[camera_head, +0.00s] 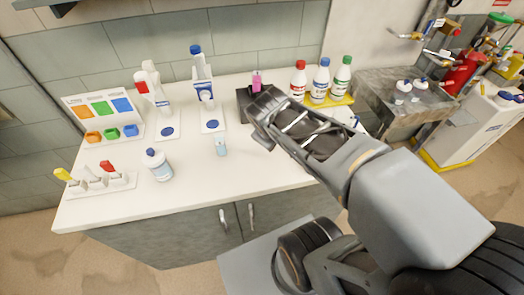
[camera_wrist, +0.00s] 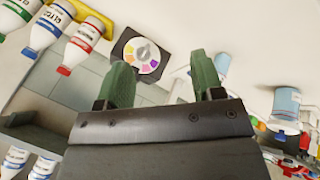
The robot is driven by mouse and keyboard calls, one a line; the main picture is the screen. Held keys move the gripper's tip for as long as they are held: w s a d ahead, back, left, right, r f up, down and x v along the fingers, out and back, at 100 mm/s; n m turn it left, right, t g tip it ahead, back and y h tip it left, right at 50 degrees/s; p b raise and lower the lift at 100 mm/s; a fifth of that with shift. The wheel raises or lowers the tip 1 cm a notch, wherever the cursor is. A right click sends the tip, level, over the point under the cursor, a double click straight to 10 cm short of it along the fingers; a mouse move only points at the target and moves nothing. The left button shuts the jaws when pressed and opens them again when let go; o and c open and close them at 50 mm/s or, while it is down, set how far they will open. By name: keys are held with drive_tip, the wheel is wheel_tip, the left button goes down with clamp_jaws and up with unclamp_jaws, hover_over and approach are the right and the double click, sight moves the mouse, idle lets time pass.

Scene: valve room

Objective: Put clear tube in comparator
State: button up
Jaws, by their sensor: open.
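The clear tube (camera_head: 221,147), small and pale blue, stands on the white counter left of my gripper in the head view. The comparator (camera_wrist: 143,56) is a dark box with a coloured wheel on its face; it also shows in the head view (camera_head: 243,104), partly hidden by my gripper. A pink tube (camera_head: 256,81) stands upright at the comparator. My gripper (camera_wrist: 163,78) is open, with nothing between its green fingers. In the head view it is just in front of the comparator, fingertips not clearly visible.
Bottles with red (camera_head: 299,80), blue (camera_head: 321,82) and green (camera_head: 343,80) caps stand on a yellow tray to the right. A white bottle (camera_head: 158,166) and dispensers (camera_head: 202,80) stand left. The counter's front middle is clear.

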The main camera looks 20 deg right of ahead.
drive_tip(key=s+a+f+m+g+y, duration=0.1)
drive_tip(key=s+a+m+y, duration=0.2)
drive_tip(key=a+m, duration=0.2)
drive_tip(key=shift+s, duration=0.3)
